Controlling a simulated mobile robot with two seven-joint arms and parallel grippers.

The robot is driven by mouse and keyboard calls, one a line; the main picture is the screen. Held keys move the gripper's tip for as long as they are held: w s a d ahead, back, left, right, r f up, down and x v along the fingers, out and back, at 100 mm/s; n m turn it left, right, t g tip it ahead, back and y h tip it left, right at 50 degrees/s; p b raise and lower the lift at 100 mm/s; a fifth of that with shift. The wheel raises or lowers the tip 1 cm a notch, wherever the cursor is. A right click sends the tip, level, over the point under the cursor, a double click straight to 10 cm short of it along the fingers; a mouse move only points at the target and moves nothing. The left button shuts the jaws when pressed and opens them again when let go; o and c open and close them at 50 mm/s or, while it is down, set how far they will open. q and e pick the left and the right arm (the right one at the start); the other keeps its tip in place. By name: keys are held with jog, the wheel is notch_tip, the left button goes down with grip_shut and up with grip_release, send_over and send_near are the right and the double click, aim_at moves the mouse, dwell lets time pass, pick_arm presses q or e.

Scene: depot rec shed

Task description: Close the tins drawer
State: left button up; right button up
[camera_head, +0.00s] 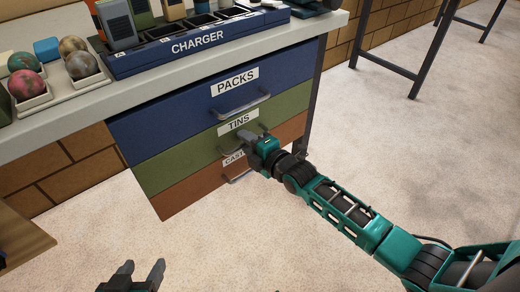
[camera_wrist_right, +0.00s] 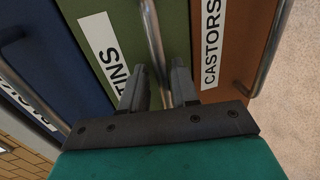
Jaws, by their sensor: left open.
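The green tins drawer (camera_head: 180,168) sits between a blue drawer above and an orange one below. Its front looks about flush with theirs, and I see no open gap. My right gripper (camera_head: 256,136) is at its handle and hides much of it in the head view. In the right wrist view the tins handle (camera_wrist_right: 152,30) runs between the two fingers of this gripper (camera_wrist_right: 160,80), which stand apart with some room beside the bar. My left gripper (camera_head: 142,270) is open and empty, low in the head view, away from the drawers.
The blue packs drawer (camera_head: 165,122) and orange castors drawer (camera_head: 190,194) look shut. On the counter above stand a charger (camera_head: 190,50) and balls in holders (camera_head: 80,65). A wooden edge (camera_head: 22,240) is at lower left. The floor in front is clear.

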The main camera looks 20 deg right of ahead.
pick_arm(q)
jog(key=r+p, duration=0.1)
jog(key=p, duration=0.1)
jog(key=a+r+p, duration=0.1)
jog(key=p, duration=0.1)
jog(key=shift+s+r, duration=0.15)
jog(key=shift+s, duration=0.2)
pick_arm(e)
jog(key=v, duration=1.2)
jog(key=shift+s, duration=0.25)
jog(key=shift+d, duration=0.1)
